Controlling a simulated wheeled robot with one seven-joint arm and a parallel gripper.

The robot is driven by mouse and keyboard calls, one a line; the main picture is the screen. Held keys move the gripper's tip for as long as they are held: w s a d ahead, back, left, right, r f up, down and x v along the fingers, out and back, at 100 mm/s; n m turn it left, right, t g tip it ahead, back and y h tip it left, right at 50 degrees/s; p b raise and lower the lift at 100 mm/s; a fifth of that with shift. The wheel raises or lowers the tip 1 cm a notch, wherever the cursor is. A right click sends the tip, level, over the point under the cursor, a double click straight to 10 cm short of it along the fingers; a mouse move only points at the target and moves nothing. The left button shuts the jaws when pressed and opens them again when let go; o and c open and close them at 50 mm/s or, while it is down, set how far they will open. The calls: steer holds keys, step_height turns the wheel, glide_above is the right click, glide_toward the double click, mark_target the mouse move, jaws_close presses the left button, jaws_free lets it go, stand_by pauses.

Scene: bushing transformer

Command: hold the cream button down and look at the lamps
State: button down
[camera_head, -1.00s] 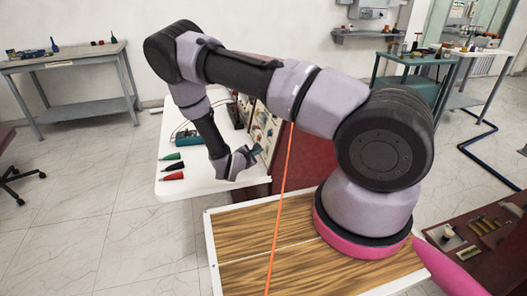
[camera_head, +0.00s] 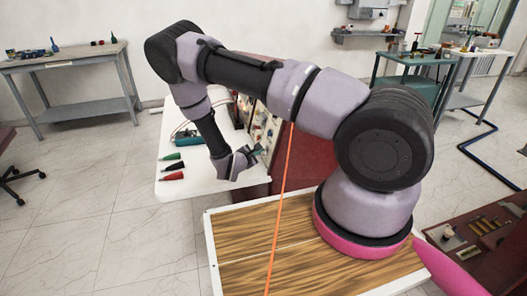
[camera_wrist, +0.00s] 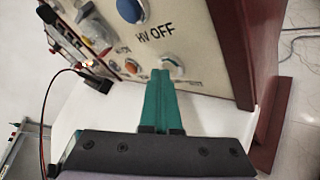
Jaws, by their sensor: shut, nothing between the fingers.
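My gripper (camera_wrist: 162,75) shows in the wrist view as two teal fingers, closed together and empty. Its tips end at the lower part of a cream panel (camera_wrist: 195,48) marked "HV OFF". A pale round button with an orange rim (camera_wrist: 174,66) sits just beside and behind the tips; I cannot tell whether they touch it. A blue round dome (camera_wrist: 130,10) is above, and a smaller orange-brown round fitting (camera_wrist: 130,67) is to the left. I cannot tell which are lamps or whether any is lit. In the head view my gripper (camera_head: 257,152) is at the panel, which my arm mostly hides.
The panel stands on a white table (camera_head: 205,178). Green, black and red probes (camera_head: 172,176) lie near its left edge, with a teal box (camera_head: 187,137) behind. A red lead (camera_wrist: 62,72) plugs into the panel at left. A dark red side board (camera_wrist: 235,50) borders it at right.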

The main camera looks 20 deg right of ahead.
steer(key=shift+a, duration=0.15)
steer(key=shift+a+r, duration=0.25)
steer(key=shift+a, duration=0.5)
steer(key=shift+a+r, duration=0.2)
steer(key=shift+a, duration=0.6)
steer(key=shift+a+r, duration=0.15)
steer(key=shift+a, duration=0.7)
steer(key=shift+a+r, duration=0.2)
steer(key=shift+a, duration=0.6)
